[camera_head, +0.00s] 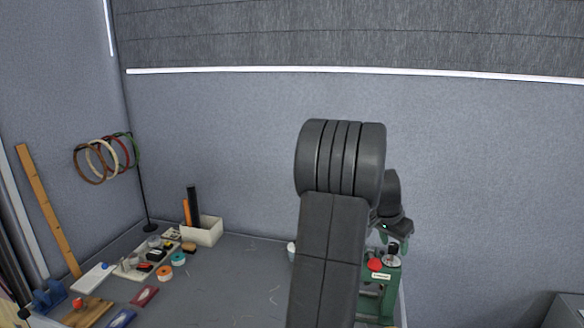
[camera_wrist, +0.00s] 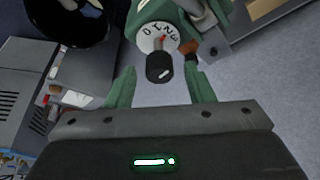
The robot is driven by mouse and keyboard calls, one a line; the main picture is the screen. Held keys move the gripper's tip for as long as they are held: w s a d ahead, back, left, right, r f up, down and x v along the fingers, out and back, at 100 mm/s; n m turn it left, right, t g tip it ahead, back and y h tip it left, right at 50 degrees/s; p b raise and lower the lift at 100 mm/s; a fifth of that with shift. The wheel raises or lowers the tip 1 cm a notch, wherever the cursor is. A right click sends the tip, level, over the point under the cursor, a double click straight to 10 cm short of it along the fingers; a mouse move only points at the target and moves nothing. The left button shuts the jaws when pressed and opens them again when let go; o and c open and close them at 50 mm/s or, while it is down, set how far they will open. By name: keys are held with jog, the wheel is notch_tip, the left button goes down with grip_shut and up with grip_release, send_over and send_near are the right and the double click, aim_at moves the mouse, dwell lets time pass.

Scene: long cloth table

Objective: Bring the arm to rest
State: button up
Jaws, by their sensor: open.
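My arm rises in the middle of the head view, with its wrist part bent down at its right side. My gripper (camera_wrist: 162,82) shows in the wrist view with two green fingers spread apart. Nothing is held between them. Beyond the fingertips is a black knob (camera_wrist: 159,67) below a white dial (camera_wrist: 157,37) with letters and a red mark. The knob appears between the fingers in the picture, and I cannot tell the distance to it.
A grey table (camera_head: 235,285) spreads left of my arm. On it are a white bin (camera_head: 203,232), a parts tray (camera_head: 135,268), tape rolls (camera_head: 164,273) and a wooden board (camera_head: 90,314). A stand with hanging rings (camera_head: 104,160) is at the back left. The table's middle is mostly clear.

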jog(key=shift+a+r+m, duration=0.1)
jog(key=shift+a+m, duration=0.05)
jog(key=shift+m, duration=0.55)
jog(key=m+g+p, duration=0.1)
jog(key=m, duration=0.1)
jog(key=shift+m+g+h, duration=0.3)
jog(key=m+g+p, duration=0.1)
jog(key=m+p, duration=0.2)
jog(key=shift+w+r, duration=0.1)
jog(key=shift+r, duration=0.1)
jog(key=b+v, duration=0.2)
jog(key=v, duration=1)
jog(key=shift+a, duration=0.3)
jog(key=shift+r, duration=0.15)
